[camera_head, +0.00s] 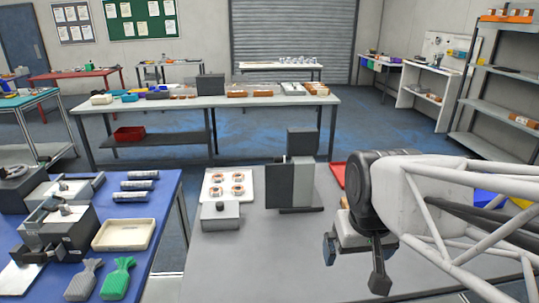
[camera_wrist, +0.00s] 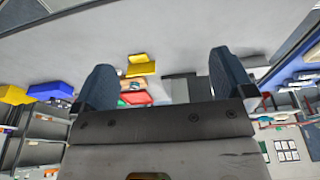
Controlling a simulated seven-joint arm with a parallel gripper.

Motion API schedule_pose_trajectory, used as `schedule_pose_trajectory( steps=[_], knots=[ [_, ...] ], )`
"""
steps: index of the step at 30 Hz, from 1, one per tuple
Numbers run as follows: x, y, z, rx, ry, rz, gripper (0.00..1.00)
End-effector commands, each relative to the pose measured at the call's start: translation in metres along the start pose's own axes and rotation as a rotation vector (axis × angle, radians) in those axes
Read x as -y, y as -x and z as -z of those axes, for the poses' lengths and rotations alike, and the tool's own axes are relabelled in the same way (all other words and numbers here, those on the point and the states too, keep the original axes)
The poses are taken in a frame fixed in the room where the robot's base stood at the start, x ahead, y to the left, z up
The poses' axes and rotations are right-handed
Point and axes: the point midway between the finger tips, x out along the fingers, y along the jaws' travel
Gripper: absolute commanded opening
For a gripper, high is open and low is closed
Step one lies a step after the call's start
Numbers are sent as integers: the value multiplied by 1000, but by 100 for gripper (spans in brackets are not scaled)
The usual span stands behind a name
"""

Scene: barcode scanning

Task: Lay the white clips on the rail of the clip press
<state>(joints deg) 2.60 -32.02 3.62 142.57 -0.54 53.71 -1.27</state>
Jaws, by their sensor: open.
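My gripper (camera_head: 354,266) is over the right part of the grey table (camera_head: 270,262) in the head view, its two dark fingers apart. The wrist view shows the gripper (camera_wrist: 165,88) open with nothing between its fingers. I cannot make out any white clips in either view. A grey upright machine (camera_head: 293,183) stands at the back middle of the grey table; I cannot tell whether it is the clip press. Grey bench machines (camera_head: 57,233) stand on the blue table (camera_head: 165,215) at the left. No rail can be told for sure.
A white plate (camera_head: 227,185) with several copper-coloured rings and a grey box with a knob (camera_head: 220,215) sit left of the upright machine. A red tray (camera_head: 338,172) lies behind my arm. The blue table holds a cream tray (camera_head: 124,234), grey cylinders and bags. The grey table's front is clear.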

Motion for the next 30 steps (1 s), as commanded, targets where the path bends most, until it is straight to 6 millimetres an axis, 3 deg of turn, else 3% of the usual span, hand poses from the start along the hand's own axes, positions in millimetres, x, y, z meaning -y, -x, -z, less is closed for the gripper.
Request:
schedule_pose_trajectory(
  steps=[7, 18, 28, 30],
  knots=[
    [10, 1, -30, -19, -1, 6, 100],
    [12, 0, -35, -21, -3, 7, 100],
    [12, 0, -35, -21, -3, 7, 51],
    [12, 0, -35, -21, -3, 7, 49]
  ],
)
